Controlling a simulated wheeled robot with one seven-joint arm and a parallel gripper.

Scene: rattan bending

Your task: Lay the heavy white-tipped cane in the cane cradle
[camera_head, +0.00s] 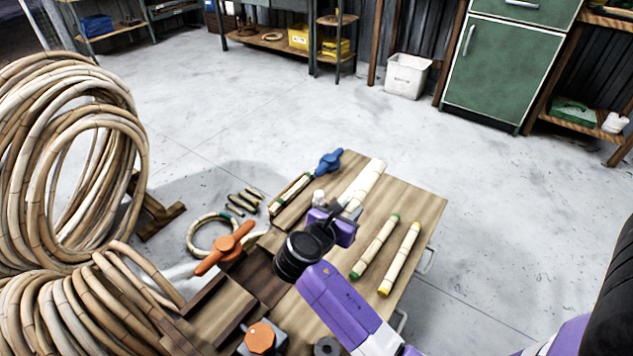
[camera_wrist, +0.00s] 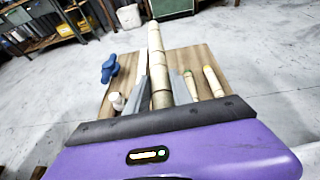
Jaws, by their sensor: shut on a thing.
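My gripper (camera_head: 338,220) is shut on a thick pale cane (camera_head: 363,184) above the wooden bench top. In the wrist view, the held cane (camera_wrist: 156,55) runs lengthwise away between the two fingers (camera_wrist: 161,90), with its whitish far end at the top edge. My gripper hides its near end in the head view. A wooden trough-like holder (camera_head: 292,210), perhaps the cane cradle, lies left of my gripper, with a thin green-ended cane (camera_head: 296,186) along it. I cannot tell for certain which piece is the cradle.
A green-ended cane (camera_head: 375,246) and a yellow-ended cane (camera_head: 400,258) lie apart on the bench's right side. Large cane coils (camera_head: 75,150) stand left of the bench.

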